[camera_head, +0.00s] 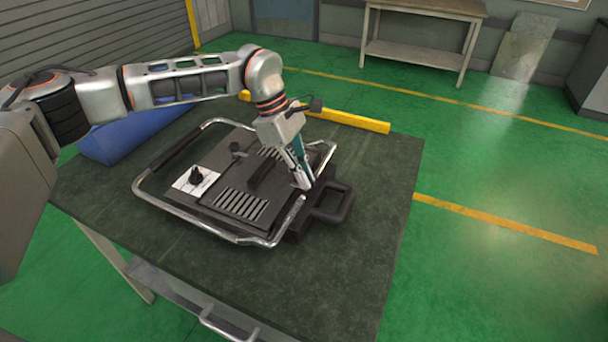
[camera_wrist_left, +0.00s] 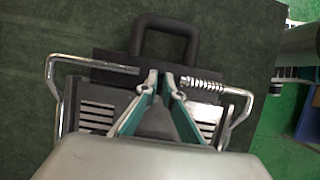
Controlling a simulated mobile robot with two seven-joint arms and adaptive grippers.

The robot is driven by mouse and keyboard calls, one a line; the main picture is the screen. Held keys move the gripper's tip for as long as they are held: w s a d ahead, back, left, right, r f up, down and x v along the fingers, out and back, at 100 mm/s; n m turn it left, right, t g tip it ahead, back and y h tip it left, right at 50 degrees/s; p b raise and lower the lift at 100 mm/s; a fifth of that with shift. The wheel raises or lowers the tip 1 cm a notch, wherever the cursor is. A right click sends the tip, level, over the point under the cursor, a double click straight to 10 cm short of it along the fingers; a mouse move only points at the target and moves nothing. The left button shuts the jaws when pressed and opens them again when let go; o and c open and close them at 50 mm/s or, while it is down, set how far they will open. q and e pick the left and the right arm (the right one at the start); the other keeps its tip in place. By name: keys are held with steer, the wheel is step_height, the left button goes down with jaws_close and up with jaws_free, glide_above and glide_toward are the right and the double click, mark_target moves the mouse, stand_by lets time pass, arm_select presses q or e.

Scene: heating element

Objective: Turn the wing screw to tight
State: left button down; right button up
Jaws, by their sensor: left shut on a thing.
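The black heating element (camera_head: 215,190) lies on the dark table with a bent metal tube frame around it. My left gripper (camera_head: 303,184) comes down steeply on its right edge, by the frame's end. In the left wrist view, its teal-lined fingers (camera_wrist_left: 164,76) are drawn together at the tips, between the end of a metal bar (camera_wrist_left: 95,63) and a coiled or threaded part (camera_wrist_left: 203,86). The wing screw does not show clearly; the fingertips hide what they grip, which appears to be the screw. My right gripper is out of view.
A black loop handle (camera_wrist_left: 165,32) sticks out beyond the fingertips. A black knob stands on a white panel (camera_head: 188,184) of the heating element. The table's right and front parts are clear.

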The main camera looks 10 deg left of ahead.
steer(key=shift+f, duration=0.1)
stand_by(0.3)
arm_select(q)
steer(key=c, duration=2.2)
jaws_free()
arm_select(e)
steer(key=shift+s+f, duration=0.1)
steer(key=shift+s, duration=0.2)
arm_select(q)
steer(key=shift+r, duration=0.1)
steer(key=shift+w+a+r, duration=0.1)
steer(key=shift+a+r, duration=0.05)
steer(key=shift+r, duration=0.15)
steer(key=v, duration=1.1)
steer(key=shift+r, duration=0.15)
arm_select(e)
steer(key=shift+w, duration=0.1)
